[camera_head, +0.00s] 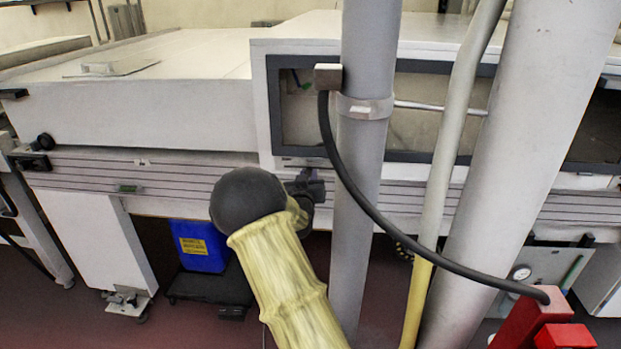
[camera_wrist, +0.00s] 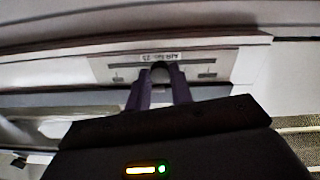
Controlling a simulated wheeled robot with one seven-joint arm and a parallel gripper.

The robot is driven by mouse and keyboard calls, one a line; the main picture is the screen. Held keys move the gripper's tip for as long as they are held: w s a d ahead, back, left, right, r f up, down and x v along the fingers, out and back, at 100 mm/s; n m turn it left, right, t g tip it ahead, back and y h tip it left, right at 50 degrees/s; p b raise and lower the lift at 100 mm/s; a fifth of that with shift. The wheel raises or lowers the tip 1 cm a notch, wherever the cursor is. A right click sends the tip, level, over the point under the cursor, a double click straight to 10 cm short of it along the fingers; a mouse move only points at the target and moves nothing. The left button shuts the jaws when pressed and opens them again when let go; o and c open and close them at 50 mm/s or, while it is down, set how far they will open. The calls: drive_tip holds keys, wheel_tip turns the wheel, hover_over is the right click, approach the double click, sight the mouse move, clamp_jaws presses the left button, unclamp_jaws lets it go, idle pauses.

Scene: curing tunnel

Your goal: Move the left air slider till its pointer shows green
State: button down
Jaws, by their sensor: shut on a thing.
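My gripper (camera_wrist: 160,82) is shut on a dark round knob (camera_wrist: 160,71), which sits between the fingertips in the wrist view. The knob stands at a pale plate (camera_wrist: 107,67) with printed lettering, too blurred to read surely, and a dark horizontal slot line on each side of the knob. I take this as the air slider. No pointer and no green mark can be made out on the plate. In the head view my gripper (camera_head: 308,188) is at the rail below the window frame, partly hidden by my arm.
A grey upright post (camera_head: 360,150) with a black cable stands just right of my gripper. A pale pipe (camera_head: 447,170) and a thick column (camera_head: 530,150) stand further right. A blue container (camera_head: 200,247) with a yellow label is low on the left.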

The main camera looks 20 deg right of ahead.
drive_tip(key=c, duration=1.2)
unclamp_jaws()
drive_tip(key=shift+c, duration=0.2)
drive_tip(key=v, duration=1.7)
drive_tip(key=shift+s, duration=0.2)
drive_tip(key=shift+a+f, duration=0.1)
